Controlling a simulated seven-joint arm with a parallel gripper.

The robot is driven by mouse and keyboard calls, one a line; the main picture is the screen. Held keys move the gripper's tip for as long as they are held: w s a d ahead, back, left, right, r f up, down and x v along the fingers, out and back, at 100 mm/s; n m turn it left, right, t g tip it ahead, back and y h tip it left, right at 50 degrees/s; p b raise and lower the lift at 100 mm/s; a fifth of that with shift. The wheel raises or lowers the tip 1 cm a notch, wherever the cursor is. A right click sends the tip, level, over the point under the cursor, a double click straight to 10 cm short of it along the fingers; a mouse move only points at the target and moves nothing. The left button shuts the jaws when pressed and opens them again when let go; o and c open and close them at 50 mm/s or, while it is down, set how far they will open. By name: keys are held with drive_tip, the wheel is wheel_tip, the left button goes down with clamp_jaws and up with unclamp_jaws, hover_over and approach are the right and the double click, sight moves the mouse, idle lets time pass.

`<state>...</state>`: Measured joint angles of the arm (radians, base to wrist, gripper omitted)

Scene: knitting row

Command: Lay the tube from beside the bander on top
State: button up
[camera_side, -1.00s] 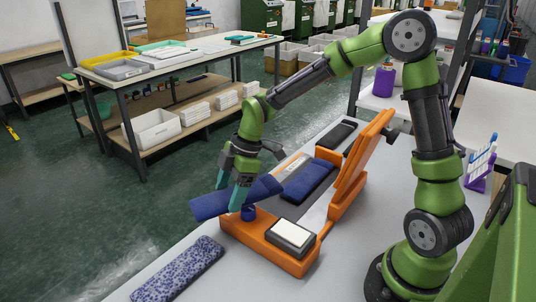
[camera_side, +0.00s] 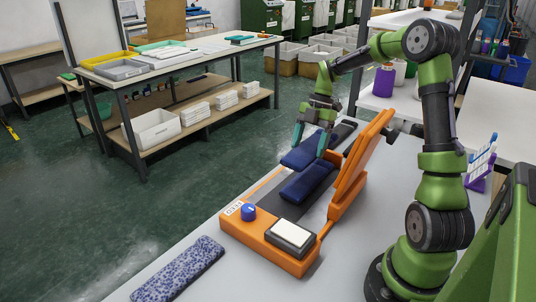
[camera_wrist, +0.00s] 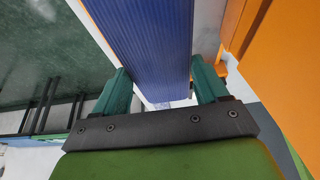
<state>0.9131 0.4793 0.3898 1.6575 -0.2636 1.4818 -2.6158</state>
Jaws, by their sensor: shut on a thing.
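The orange bander (camera_side: 258,235) stands on the pale table with its lid raised. A dark blue tube (camera_side: 306,184) lies on its bed. My gripper (camera_side: 310,142) is shut on a second blue tube (camera_side: 297,158), held near the far end of the bed, up and left of the lying tube. I cannot tell how high it is held. In the wrist view the ribbed blue held tube (camera_wrist: 148,40) runs between my two teal fingertips (camera_wrist: 160,88). A speckled blue tube (camera_side: 180,270) lies on the table in front of the bander. A black tube-like piece (camera_side: 346,129) lies beyond it.
The bander's raised orange lid (camera_side: 360,160) stands right of the held tube. A blue knob (camera_side: 249,212) and a white-topped pad (camera_side: 290,233) sit on its front end. A purple rack (camera_side: 481,168) stands at the right.

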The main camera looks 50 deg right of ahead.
wheel_tip(320, 180, down, 8)
drive_tip(key=shift+f, duration=0.25)
drive_tip(key=o, duration=1)
drive_tip(key=shift+f, duration=0.1)
